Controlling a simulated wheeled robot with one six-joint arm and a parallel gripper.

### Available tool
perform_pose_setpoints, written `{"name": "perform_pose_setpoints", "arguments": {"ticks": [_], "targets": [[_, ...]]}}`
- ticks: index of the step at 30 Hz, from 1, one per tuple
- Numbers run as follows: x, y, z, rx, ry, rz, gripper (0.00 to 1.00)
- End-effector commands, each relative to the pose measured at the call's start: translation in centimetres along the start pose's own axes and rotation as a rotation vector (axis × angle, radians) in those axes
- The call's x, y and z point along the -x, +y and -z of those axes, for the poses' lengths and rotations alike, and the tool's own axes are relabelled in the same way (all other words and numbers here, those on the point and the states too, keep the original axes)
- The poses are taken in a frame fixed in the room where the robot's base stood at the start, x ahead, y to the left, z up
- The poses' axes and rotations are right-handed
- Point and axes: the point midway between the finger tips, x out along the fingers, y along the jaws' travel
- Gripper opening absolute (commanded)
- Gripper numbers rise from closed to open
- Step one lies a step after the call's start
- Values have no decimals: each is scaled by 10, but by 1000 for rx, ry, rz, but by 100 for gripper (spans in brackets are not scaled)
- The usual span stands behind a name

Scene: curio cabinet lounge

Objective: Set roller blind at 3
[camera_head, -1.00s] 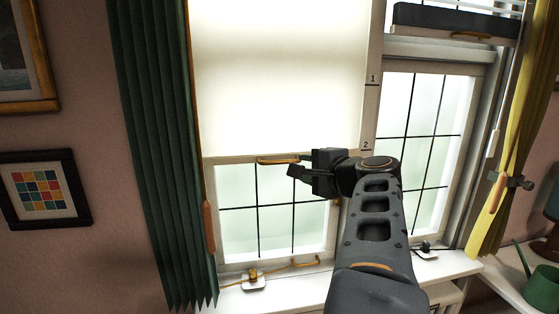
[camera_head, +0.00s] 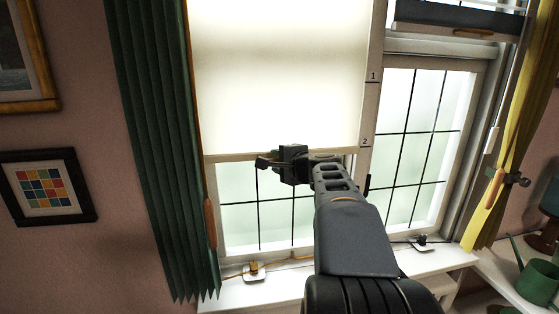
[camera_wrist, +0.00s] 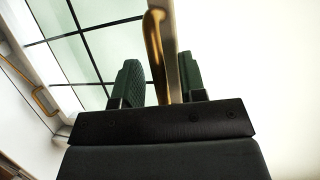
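The white roller blind (camera_head: 280,75) covers the upper part of the left window. Its bottom bar (camera_head: 225,157) hangs a little below the mark 2 (camera_head: 365,142) on the frame at its right; mark 1 (camera_head: 374,76) is higher. I see no mark 3. My gripper (camera_head: 264,162) is at the bar, hiding the blind's brass handle in the head view. In the wrist view the handle (camera_wrist: 155,45) runs between the two green-padded fingers. The fingers stand apart, with a gap visible beside the handle, so my gripper looks open around it.
A green curtain (camera_head: 155,140) hangs left of the window and a yellow one (camera_head: 515,140) at the right. A second, dark blind (camera_head: 455,18) is high on the right window. Small latches (camera_head: 254,271) sit along the sill. A green watering can (camera_head: 538,282) stands lower right.

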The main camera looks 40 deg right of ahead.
Motion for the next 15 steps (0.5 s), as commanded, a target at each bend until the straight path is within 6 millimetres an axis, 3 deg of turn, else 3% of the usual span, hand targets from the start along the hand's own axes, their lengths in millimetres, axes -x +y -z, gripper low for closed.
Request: {"name": "perform_pose_setpoints", "arguments": {"ticks": [5,15], "targets": [[0,0,0,0,0,0,37],[0,0,0,0,0,0,4]]}}
